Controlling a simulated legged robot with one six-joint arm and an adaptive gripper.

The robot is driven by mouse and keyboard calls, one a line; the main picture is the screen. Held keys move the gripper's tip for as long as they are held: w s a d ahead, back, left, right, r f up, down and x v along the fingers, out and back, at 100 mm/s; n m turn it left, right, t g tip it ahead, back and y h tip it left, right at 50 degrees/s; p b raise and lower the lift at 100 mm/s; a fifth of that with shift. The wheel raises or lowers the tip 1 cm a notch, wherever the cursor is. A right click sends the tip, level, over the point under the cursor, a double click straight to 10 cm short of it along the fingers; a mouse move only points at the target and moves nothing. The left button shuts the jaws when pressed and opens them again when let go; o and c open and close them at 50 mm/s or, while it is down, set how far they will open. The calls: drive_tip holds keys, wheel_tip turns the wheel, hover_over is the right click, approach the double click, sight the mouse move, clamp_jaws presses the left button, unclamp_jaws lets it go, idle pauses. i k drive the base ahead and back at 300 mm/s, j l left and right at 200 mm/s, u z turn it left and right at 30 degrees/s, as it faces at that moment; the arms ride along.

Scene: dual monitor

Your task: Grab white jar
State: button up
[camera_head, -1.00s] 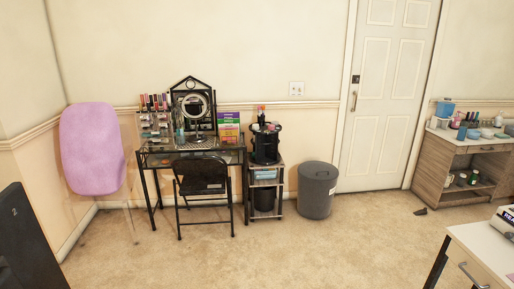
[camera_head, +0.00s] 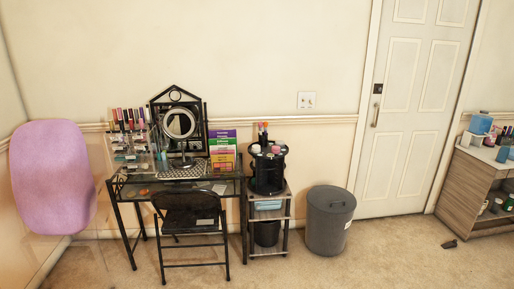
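I cannot make out a white jar for certain in the head view. Small bottles and jars stand on a black round organizer (camera_head: 267,172) on top of a narrow shelf cart (camera_head: 268,222), and some have pale lids, too small to identify. A wooden cabinet (camera_head: 468,190) at the right edge holds small containers, among them a green one (camera_head: 508,203) and a blue one (camera_head: 480,124). My gripper is not in view.
A glass-topped black vanity desk (camera_head: 130,184) with a mirror (camera_head: 180,123) stands at the wall. A folding chair (camera_head: 190,210) is before it. A grey bin (camera_head: 329,220) stands right of the cart. A purple chair (camera_head: 52,178) is at left. Carpet (camera_head: 370,262) is open in front.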

sight(256, 149)
drive_tip(key=i, duration=1.45)
drive_tip(key=i+u, duration=0.15)
drive_tip(key=i, duration=0.35)
drive_tip(key=i+l+u, duration=0.15)
drive_tip(key=i, duration=0.3)
drive_tip(key=i+l+u, duration=0.15)
drive_tip(key=i, duration=0.3)
drive_tip(key=i+l+u, duration=0.15)
drive_tip(key=i, duration=0.3)
drive_tip(key=l, duration=0.05)
